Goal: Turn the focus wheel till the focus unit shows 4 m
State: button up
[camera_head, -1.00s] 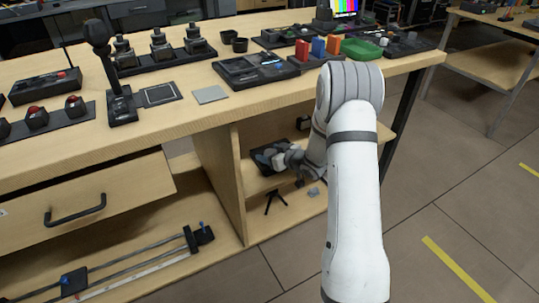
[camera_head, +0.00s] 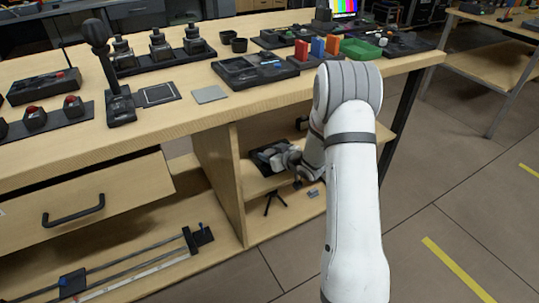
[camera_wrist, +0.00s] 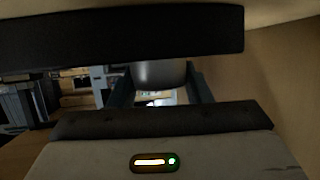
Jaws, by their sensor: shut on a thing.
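A dark unit (camera_head: 258,163), which looks like the focus unit, sits on the shelf under the workbench, partly hidden by my gripper. My gripper (camera_head: 268,157) reaches into this shelf space from the right, with its fingers at the unit. In the wrist view, my gripper (camera_wrist: 160,92) has one dark finger on each side of a smooth grey rounded part, which looks like the focus wheel (camera_wrist: 158,74). It is shut on that part. A black bar crosses the top of the wrist view and hides the part's upper side. No focus reading can be made out.
The bench top (camera_head: 150,125) lies above my gripper and a wooden side panel (camera_head: 218,178) stands to its left. A small black tripod (camera_head: 275,200) stands on the lower shelf. An open drawer (camera_head: 90,205) juts out at the left.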

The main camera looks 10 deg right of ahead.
jog(key=m+t+h+b, duration=0.1)
jog(key=m+h+b, duration=0.1)
jog(key=b, duration=0.1)
jog(key=shift+a+f+m+h, duration=0.1)
jog(key=shift+m+h, duration=0.2)
jog(key=shift+m+t+h+b, duration=0.3)
jog(key=shift+m+h+b, duration=0.1)
jog(key=shift+h, duration=0.1)
jog(key=shift+r, duration=0.2)
jog(key=o, duration=1)
jog(key=shift+f, duration=0.1)
jog(key=shift+p+v, duration=1.05)
jog(key=shift+v, duration=2.9)
